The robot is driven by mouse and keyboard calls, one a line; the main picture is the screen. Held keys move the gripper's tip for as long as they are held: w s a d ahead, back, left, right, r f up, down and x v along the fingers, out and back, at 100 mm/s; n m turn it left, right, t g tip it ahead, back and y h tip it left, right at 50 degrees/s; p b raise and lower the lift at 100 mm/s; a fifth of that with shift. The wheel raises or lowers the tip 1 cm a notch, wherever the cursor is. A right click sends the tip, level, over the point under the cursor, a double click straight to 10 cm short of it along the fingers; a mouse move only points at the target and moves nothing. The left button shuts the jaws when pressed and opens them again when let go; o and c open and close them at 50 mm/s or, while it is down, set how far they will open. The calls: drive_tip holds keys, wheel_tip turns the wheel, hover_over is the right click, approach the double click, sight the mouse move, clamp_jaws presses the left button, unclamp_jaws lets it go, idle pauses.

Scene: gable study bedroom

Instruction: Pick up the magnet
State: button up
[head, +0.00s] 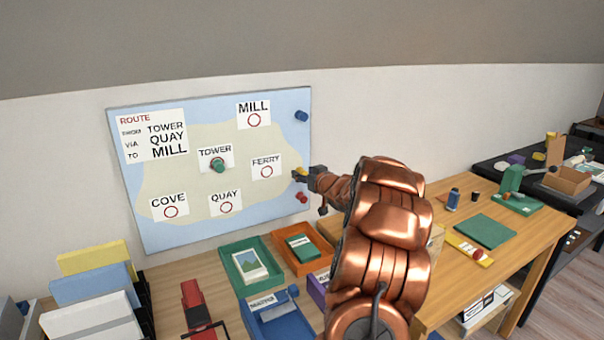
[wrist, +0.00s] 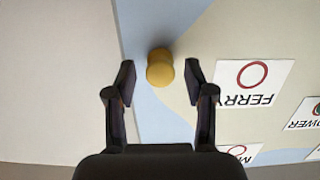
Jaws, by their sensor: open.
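A yellow magnet (wrist: 160,68) sits on the map board's light blue right-hand edge, near the FERRY label. In the wrist view it lies between the fingertips of my open gripper (wrist: 160,76), with a gap on either side. In the head view my gripper (head: 304,175) is at the right edge of the map board (head: 180,103), and only a little of the yellow magnet shows beside it. A green magnet (head: 218,165) is on the TOWER ring. A blue magnet (head: 301,116) is above my gripper and a red magnet (head: 301,198) is below it.
Below the board, a desk holds a green tray (head: 233,280), an orange tray (head: 285,263), a blue tray (head: 270,323) and a red tool (head: 194,306). File folders (head: 92,257) stand at the left. A wooden table (head: 430,207) with several items is at the right.

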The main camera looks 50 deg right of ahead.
drive_tip(key=c, duration=0.9)
drive_tip(key=shift+c, duration=0.2)
drive_tip(key=shift+s+r, duration=0.1)
drive_tip(key=shift+r, duration=0.15)
wheel_tip(320, 180, up, 6)
drive_tip(key=shift+s+a+r+p, duration=0.1)
drive_tip(key=shift+r+p, duration=0.15)
drive_tip(key=shift+p, duration=0.35)
drive_tip(key=f+b+v, duration=0.1)
drive_tip(key=f+v, duration=0.2)
drive_tip(key=v, duration=1.6)
drive_tip(key=shift+s, duration=0.45)
drive_tip(key=shift+s+a, duration=0.1)
drive_tip(key=shift+f+p+v, duration=0.15)
drive_tip(key=shift+p+v, duration=0.3)
drive_tip(key=shift+v, duration=0.45)
drive_tip(key=shift+f+p+v, duration=0.15)
drive_tip(key=shift+p+v, duration=0.25)
drive_tip(key=shift+v, duration=0.55)
